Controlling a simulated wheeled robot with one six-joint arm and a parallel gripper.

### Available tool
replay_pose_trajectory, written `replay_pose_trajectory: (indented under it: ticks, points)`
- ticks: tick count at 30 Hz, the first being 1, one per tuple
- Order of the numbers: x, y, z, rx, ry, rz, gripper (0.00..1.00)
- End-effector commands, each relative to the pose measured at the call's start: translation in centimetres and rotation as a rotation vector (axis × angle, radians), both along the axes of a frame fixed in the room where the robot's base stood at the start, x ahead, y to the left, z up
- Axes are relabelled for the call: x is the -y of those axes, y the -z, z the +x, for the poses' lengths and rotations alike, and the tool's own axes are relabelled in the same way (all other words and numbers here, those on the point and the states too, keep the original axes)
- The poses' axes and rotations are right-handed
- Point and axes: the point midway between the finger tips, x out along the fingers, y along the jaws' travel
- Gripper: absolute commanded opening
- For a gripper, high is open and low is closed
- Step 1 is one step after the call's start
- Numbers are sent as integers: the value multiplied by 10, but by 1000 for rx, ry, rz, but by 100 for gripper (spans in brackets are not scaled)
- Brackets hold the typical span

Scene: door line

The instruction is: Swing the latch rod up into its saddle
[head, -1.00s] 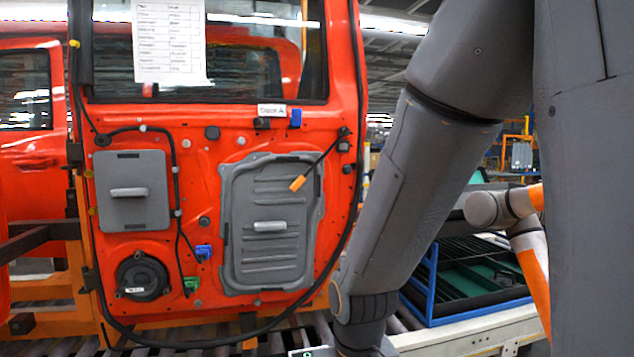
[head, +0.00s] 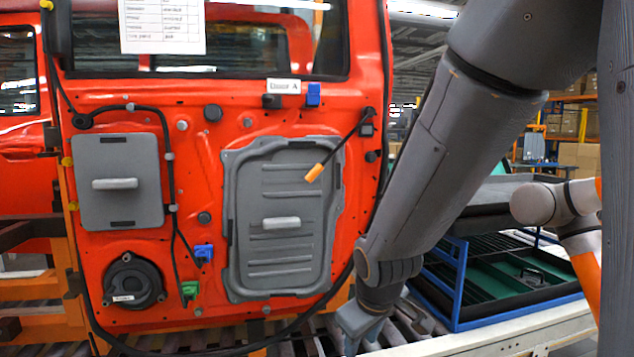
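The latch rod is a thin black rod with an orange sleeve (head: 314,173) at its free end. It runs down and left from a dark pivot (head: 367,130) near the right edge of the red door, and its tip lies over the upper right of the large grey panel. A blue clip (head: 313,94) and a black clip (head: 271,101) sit above the panel, to the upper left of the pivot; I cannot tell which is the saddle. The rod is in neither.
The red door (head: 215,150) carries a grey cover (head: 118,200), a black speaker (head: 133,283), a cable, and lower blue (head: 203,252) and green (head: 190,289) connectors. A blue-framed rack (head: 458,285) and another orange-and-white arm (head: 540,204) stand at the right.

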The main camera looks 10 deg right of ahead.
Motion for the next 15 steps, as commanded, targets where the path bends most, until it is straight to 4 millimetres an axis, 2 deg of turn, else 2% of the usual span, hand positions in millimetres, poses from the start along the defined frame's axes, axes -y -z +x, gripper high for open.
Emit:
replay_pose_trajectory:
  ticks: [1, 6, 9, 12, 15]
  points:
    - [8, -9, 27, 81, -91, -59, 36]
    - [26, -66, 101, 340, -436, -331, 36]
    - [30, -107, 135, 479, -621, -523, 36]
    - [30, -148, 160, 604, -799, -738, 36]
    - [25, -190, 177, 714, -960, -968, 36]
